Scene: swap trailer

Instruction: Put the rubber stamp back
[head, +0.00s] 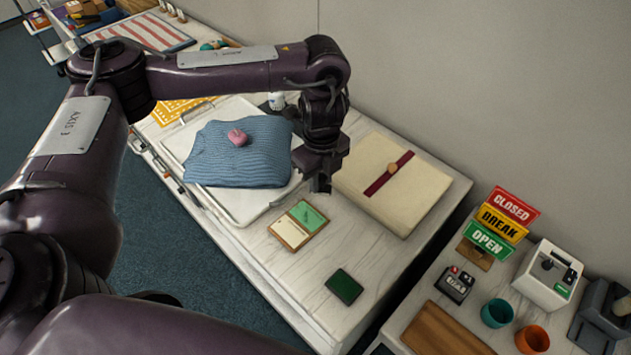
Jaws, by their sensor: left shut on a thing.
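My left gripper (321,184) points down over the white worktop, just above and right of the small two-part card. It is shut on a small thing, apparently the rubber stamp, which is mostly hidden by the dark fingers. The card (289,233) lies flat, with a green part and a cream part. A dark green pad (345,287) lies flat nearer the worktop's front right corner. No other rubber stamp can be clearly made out. My right gripper is out of view.
A blue knit cloth (215,165) with a pink object (237,138) lies on a white tray (248,213). A cream parcel (420,195) with a red band is right of my gripper. A side table holds signs (489,244), a teal cup (497,312) and an orange cup (532,340).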

